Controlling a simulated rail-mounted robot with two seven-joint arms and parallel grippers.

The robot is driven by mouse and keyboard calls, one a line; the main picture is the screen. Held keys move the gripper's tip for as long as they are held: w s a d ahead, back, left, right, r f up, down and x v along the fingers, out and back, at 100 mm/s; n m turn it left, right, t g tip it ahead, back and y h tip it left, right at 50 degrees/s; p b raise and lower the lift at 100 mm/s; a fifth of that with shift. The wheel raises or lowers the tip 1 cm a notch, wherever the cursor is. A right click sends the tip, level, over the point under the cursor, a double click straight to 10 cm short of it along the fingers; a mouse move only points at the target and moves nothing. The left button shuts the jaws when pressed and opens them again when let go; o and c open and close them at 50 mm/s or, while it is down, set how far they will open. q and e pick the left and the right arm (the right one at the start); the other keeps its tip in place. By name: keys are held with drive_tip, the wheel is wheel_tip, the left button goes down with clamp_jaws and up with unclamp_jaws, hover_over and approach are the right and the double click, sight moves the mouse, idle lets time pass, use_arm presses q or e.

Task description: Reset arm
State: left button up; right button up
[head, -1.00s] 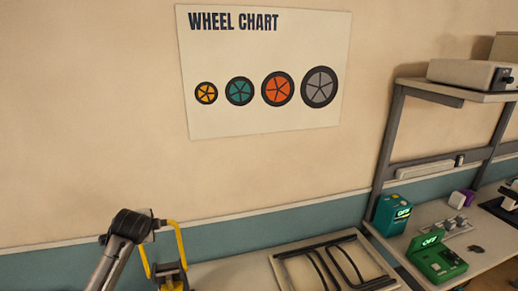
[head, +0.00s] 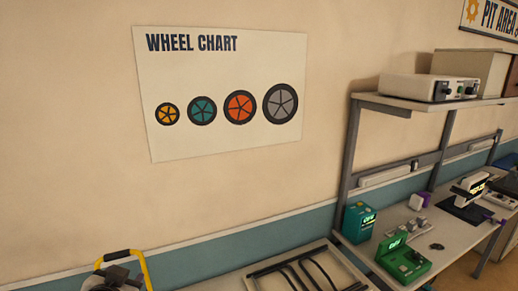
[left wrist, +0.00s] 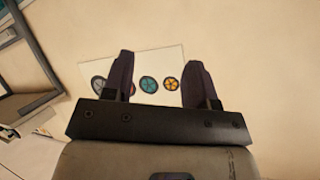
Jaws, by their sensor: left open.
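My left gripper (left wrist: 158,62) is open in the left wrist view. Its two dark fingers stand apart with nothing between them. Beyond the fingers, the wheel chart (left wrist: 149,85) on the wall is partly covered by them. In the head view, a dark part of my left arm shows at the bottom left corner, in front of a yellow handle (head: 138,262); I cannot make out the fingers there. My right gripper is in neither view.
The wheel chart (head: 222,92) hangs on the wall. A shelf (head: 440,103) above holds a white instrument (head: 428,88). The air before the wall looks clear.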

use_arm(q)
drive_tip(key=s+d+f+g+h, duration=0.1)
drive_tip(key=s+d+f+g, duration=0.1)
drive_tip(key=s+f, duration=0.8)
drive_tip(key=s+d+f+g+h, duration=0.1)
drive_tip(key=s+d+f+g, duration=0.2)
drive_tip(key=s+f, duration=0.7)
drive_tip(key=s+d+f+g, duration=0.2)
drive_tip(key=s+f+g, duration=0.2)
drive_tip(key=s+f, duration=0.6)
drive_tip(key=s, duration=0.6)
drive_tip(key=shift+d+f+n+h+p, duration=0.2)
drive_tip(key=shift+f+n+h+p, duration=0.1)
drive_tip(key=shift+h+p, duration=0.1)
